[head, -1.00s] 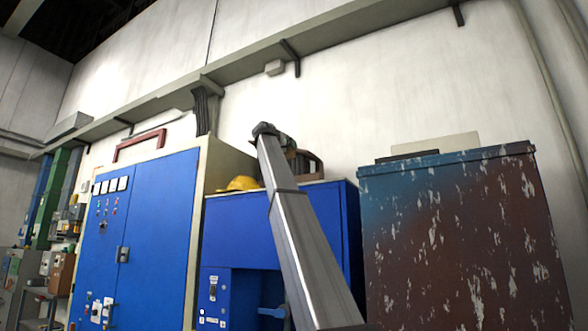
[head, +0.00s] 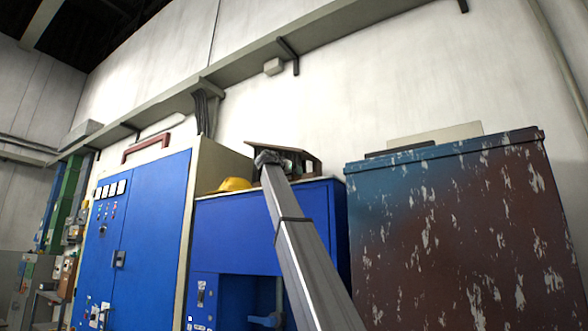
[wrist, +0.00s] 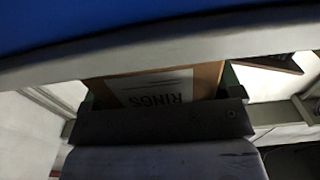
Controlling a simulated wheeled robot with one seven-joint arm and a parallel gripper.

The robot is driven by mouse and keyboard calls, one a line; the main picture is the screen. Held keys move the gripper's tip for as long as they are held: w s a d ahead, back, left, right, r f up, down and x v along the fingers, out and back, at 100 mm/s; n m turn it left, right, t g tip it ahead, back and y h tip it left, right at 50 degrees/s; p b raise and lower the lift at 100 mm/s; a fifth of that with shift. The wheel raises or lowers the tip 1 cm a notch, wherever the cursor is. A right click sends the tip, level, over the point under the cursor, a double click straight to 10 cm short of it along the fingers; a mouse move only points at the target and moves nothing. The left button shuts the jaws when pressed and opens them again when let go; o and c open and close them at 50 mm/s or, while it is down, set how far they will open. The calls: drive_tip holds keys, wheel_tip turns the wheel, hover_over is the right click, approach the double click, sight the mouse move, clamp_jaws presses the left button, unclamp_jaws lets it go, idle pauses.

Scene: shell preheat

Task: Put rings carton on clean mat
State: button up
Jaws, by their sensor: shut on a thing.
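The rings carton (wrist: 152,87) is brown cardboard with a white label reading "RINGS", upside down in the wrist view. My gripper (wrist: 160,118) is shut on it; the dark gripper body covers part of the carton. In the head view my gripper (head: 268,160) is at the top end of my arm, above the blue cabinet's top edge and in front of a brown open-sided thing. The carton cannot be clearly told apart there. I cannot make out the clean mat in either view.
A yellow hard hat (head: 234,184) lies left of my gripper on the blue cabinet (head: 240,235). The brown open-sided thing (head: 308,158) is just behind it. A rusty cabinet (head: 450,235) stands at right, with a pale box (head: 440,135) and dark flat thing (head: 400,149) on top.

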drive_tip(key=shift+f, duration=0.1)
drive_tip(key=o, duration=0.8)
drive_tip(key=shift+c, duration=0.2)
drive_tip(key=v, duration=1)
drive_tip(key=shift+x, duration=4.85)
